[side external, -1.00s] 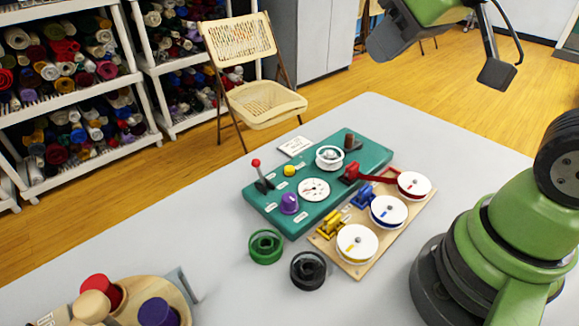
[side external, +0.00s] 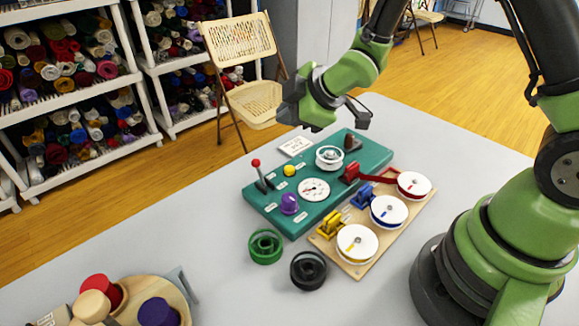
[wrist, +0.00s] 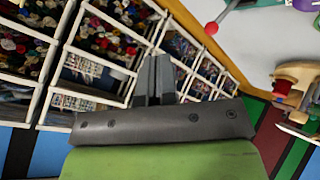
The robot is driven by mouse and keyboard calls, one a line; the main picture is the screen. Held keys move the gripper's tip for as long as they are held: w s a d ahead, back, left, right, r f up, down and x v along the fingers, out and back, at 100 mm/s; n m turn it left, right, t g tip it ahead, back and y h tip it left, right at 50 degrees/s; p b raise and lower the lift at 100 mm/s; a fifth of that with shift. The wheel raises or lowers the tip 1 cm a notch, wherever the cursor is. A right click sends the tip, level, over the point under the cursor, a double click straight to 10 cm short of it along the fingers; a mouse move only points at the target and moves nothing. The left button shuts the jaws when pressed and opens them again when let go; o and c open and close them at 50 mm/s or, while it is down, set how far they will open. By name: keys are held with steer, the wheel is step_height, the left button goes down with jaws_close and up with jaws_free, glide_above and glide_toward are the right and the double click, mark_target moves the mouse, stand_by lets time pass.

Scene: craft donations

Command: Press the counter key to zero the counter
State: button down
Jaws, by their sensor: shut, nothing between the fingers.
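A teal board (side external: 258,205) lies on the grey table. It carries a yellow push button (side external: 290,170), a white dial (side external: 314,189), a purple knob (side external: 289,204), a red-tipped lever (side external: 262,178) and a white spool (side external: 329,157). Its labels are too small to read, so I cannot tell for certain which part is the counter key. My gripper (side external: 286,114) is above the board's far side, apart from the button. In the wrist view the fingers (wrist: 155,78) are shut and empty, with shelves beyond. The lever's red ball (wrist: 211,28) shows at the top.
A wooden board (side external: 383,243) with three white-topped spools adjoins the teal board. A green spool (side external: 266,246) and a black spool (side external: 308,270) stand in front. A round wooden tray (side external: 183,290) is at lower left. A folding chair (side external: 262,100) stands behind the table; its left surface is clear.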

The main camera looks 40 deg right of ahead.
mark_target(289, 170)
steer(key=shift+f, duration=4.4)
steer(key=shift+f, duration=0.1)
steer(key=shift+f, duration=0.3)
steer(key=shift+s+f, duration=0.1)
steer(key=shift+f, duration=0.5)
steer(key=shift+r, duration=0.95)
steer(key=shift+r, duration=2.55)
